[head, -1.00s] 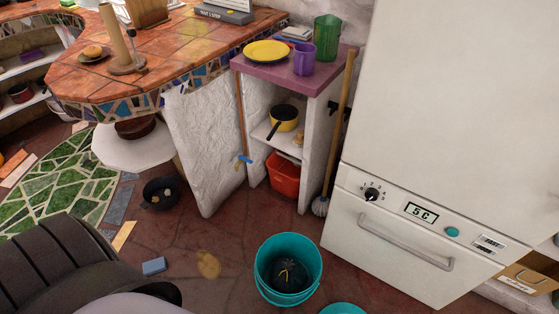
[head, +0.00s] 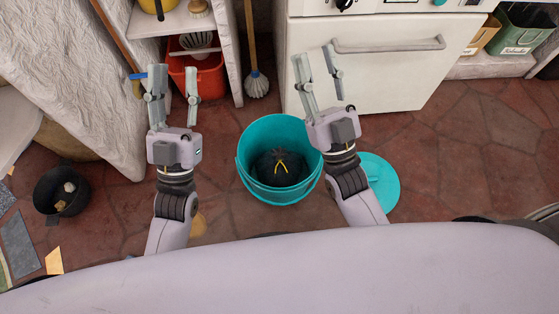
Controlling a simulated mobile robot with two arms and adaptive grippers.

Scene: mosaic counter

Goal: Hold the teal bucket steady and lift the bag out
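The teal bucket (head: 256,187) stands upright on the floor in the middle of the head view. The black bag (head: 276,173) lies inside it, with a yellow tie on top. My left gripper (head: 176,82) is open and empty, to the left of the bucket and higher in the picture. My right gripper (head: 318,72) is open and empty, to the right of the bucket and also higher in the picture. Neither gripper touches the bucket. My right wrist overlaps the bucket's right rim in the picture. The bucket's bottom and the bag's lower part are hidden.
A teal lid (head: 381,187) lies on the floor right of the bucket, partly behind my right arm. A dark pot (head: 62,192) is at the left. A red bin (head: 213,88), a mop (head: 256,84) and the white appliance (head: 395,75) stand behind. Floor at right is clear.

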